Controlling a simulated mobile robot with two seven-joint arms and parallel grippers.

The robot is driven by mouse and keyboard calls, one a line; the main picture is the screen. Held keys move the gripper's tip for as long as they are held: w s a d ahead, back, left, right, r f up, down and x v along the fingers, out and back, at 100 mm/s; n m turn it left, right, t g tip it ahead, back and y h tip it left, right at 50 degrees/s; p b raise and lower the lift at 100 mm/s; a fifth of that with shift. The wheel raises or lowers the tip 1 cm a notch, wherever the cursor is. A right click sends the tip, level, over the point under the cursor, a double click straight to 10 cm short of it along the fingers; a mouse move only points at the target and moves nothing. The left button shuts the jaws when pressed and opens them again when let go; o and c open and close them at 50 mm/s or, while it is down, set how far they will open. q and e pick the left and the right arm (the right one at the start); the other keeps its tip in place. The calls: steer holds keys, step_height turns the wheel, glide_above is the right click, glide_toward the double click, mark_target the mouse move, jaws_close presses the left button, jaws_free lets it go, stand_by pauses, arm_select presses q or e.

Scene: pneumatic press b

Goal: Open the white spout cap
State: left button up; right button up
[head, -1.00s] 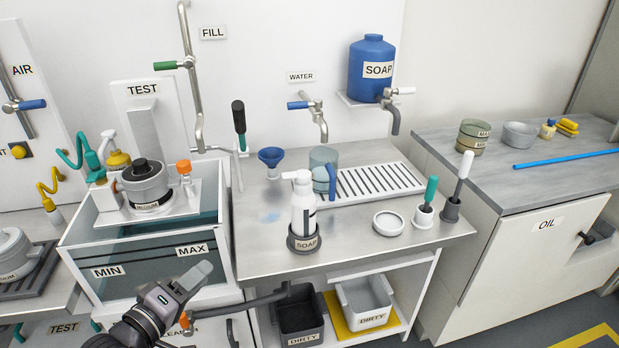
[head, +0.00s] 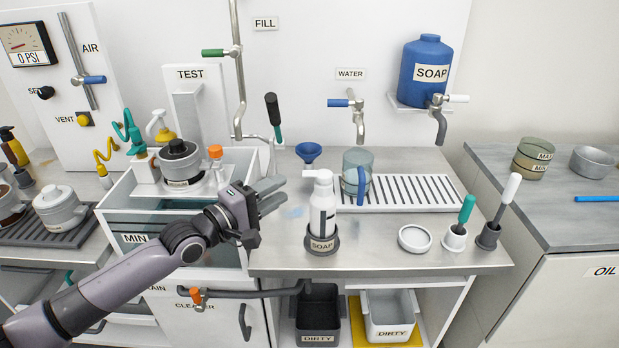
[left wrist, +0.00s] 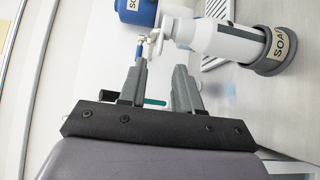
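A white soap bottle (head: 318,216) stands upright in a dark grey round holder (head: 321,246) labelled SOAP on the metal counter. Its white spout cap (head: 319,175) sits on top, with the spout pointing left. The bottle (left wrist: 232,40) and its cap (left wrist: 180,28) also show in the left wrist view, lying sideways in the picture, beyond the fingertips. My left gripper (head: 272,194) is left of the bottle, near cap height and apart from it. In the left wrist view its two fingers (left wrist: 160,72) are spread with nothing between them. My right gripper is not in view.
A blue funnel (head: 308,152) and a clear cup with a blue handle (head: 356,178) stand behind the bottle. A white round dish (head: 414,239) and brush holders are to its right.

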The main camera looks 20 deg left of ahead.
mark_target(318, 174)
arm_select(q)
steer(key=x, duration=0.6)
steer(key=shift+w+d, duration=0.2)
steer(key=shift+w, duration=0.15)
steer(key=shift+c, duration=0.3)
jaws_close()
